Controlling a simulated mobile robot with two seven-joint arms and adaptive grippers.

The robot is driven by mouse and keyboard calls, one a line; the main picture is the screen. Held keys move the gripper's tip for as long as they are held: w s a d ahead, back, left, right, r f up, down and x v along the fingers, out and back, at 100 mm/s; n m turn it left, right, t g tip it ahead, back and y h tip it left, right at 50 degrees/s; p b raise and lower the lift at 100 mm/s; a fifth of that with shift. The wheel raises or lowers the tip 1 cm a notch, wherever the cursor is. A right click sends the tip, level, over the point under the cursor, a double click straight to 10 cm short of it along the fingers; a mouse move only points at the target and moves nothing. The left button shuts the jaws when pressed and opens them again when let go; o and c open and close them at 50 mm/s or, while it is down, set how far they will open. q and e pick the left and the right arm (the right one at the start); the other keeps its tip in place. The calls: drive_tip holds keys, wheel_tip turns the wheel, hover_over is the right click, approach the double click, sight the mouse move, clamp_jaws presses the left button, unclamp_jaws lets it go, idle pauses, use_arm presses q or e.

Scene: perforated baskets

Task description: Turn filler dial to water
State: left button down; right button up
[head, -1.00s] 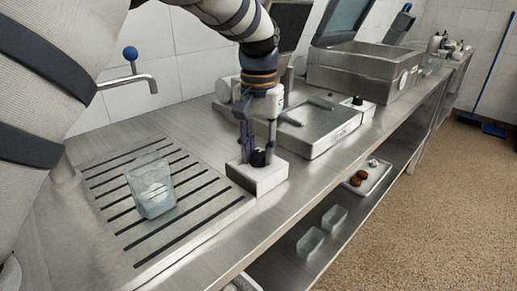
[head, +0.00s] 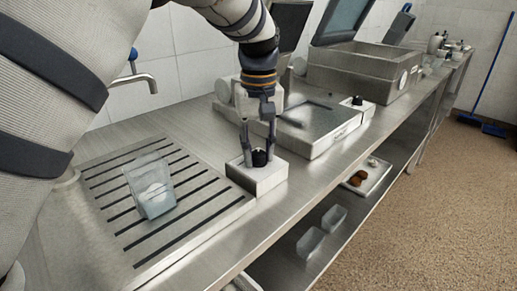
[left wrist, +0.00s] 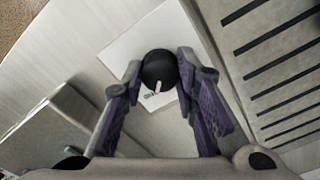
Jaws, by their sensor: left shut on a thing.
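The filler dial (head: 259,158) is a black round knob on a small white box (head: 257,179) at the counter's front edge, beside the slotted drain. In the left wrist view the dial (left wrist: 158,67) has a short pale pointer mark that points toward the lower left of the picture. My left gripper (head: 259,153) reaches down from above, with its fingers on either side of the dial, and is shut on it. Its purple finger pads also show in the left wrist view (left wrist: 163,80). My right gripper is not in view.
A curved metal tap (head: 140,80) rises behind the slotted drain (head: 190,205). A flat-topped metal appliance (head: 310,128) stands just right of the dial box. A lower shelf holds clear containers (head: 311,243) and a tray (head: 365,178).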

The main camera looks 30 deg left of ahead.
sight(258, 152)
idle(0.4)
use_arm(q)
drive_tip(key=c, duration=1.2)
unclamp_jaws()
drive_tip(key=shift+c, duration=0.2)
wheel_tip(258, 152, up, 12)
